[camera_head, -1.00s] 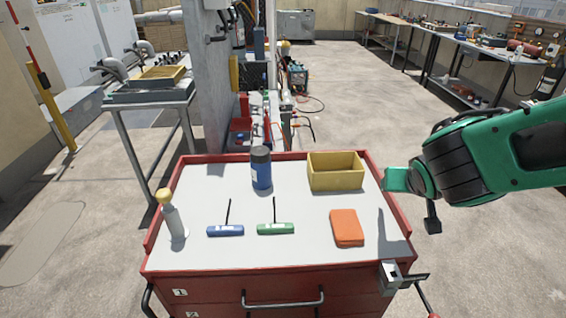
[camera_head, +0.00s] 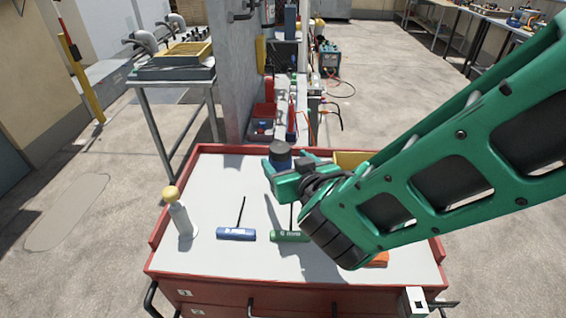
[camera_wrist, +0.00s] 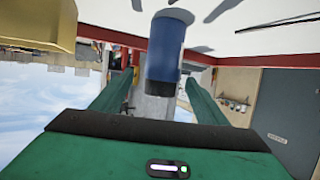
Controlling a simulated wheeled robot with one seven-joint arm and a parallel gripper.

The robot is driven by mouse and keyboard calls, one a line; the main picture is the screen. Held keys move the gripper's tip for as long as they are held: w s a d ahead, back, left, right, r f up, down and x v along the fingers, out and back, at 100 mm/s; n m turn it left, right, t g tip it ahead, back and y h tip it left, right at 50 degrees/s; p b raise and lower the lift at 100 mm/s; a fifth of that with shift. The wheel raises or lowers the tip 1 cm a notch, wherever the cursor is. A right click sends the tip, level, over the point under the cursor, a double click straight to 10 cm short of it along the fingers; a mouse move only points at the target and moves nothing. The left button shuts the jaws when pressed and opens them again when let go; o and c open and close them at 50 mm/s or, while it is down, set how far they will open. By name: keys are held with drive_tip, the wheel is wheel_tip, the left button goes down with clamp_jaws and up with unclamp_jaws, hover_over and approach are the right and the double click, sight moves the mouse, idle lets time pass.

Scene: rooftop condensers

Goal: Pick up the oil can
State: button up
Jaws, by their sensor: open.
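A blue can with a dark cap (camera_head: 280,153) stands upright near the back of the red cart's pale top. It appears to be the oil can; my gripper hides its lower part in the head view. My gripper (camera_head: 276,172) is open at the can. In the wrist view, which is upside down, the blue can (camera_wrist: 165,48) shows between the two green fingers, its dark cap toward me. I cannot tell whether the fingers touch it.
A blue T-handle tool (camera_head: 236,234) and a green one (camera_head: 288,236) lie on the cart top (camera_head: 215,185). My arm partly covers a yellow bin (camera_head: 352,158) and an orange object (camera_head: 378,260). A wall column (camera_head: 233,75) rises behind the cart.

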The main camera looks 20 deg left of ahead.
drive_tip(key=x, duration=0.8)
drive_tip(key=shift+a, duration=0.1)
drive_tip(key=shift+r, duration=0.1)
drive_tip(key=c, duration=1.4)
